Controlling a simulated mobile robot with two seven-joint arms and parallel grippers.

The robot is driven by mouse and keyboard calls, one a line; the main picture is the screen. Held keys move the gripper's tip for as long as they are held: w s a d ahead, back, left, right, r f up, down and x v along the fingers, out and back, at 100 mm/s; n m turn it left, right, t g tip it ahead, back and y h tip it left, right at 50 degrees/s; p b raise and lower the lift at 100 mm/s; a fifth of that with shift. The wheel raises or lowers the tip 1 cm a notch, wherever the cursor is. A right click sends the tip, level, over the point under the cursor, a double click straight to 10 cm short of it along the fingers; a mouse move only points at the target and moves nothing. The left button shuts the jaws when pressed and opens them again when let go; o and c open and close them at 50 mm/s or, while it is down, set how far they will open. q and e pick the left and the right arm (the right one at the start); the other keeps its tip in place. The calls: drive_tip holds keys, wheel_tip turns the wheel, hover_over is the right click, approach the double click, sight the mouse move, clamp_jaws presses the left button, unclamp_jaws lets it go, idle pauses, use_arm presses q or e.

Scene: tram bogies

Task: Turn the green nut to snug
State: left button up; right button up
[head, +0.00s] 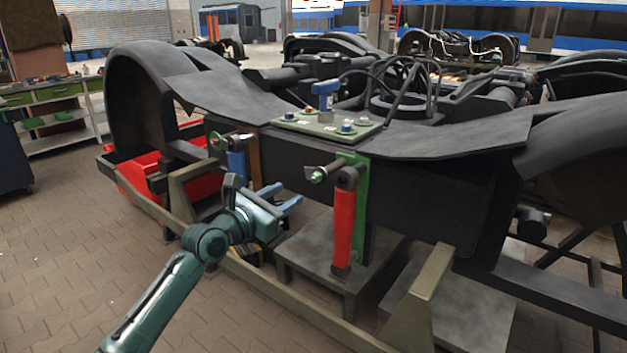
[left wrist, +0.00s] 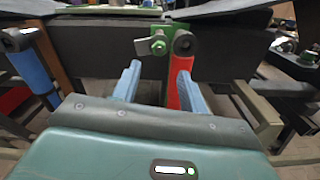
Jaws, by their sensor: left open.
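The green nut (head: 317,177) sits on a bolt at the top of the green bracket, beside the head of the red damper (head: 343,225). In the left wrist view the green nut (left wrist: 158,46) shows ahead, above and between the fingertips, with a grey tab to its left. My left gripper (head: 283,196) is open and empty, left of and a little below the nut, apart from it. Its blue fingers (left wrist: 157,82) point toward the bracket, and the right one overlaps the red damper in the wrist view. My right gripper is in neither view.
A blue damper (head: 237,165) hangs on the bogie frame to the left. A plate on top carries a blue tool (head: 325,98) and several coloured nuts. A grey step (head: 330,262) stands under the red damper, behind a beige rail (head: 290,310). Open paved floor lies at front left.

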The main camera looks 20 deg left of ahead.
sight(315, 178)
use_arm(q)
drive_tip(key=x, duration=1)
drive_tip(key=shift+b, duration=0.4)
drive_tip(key=shift+c, duration=0.4)
drive_tip(key=shift+f, duration=0.1)
clamp_jaws()
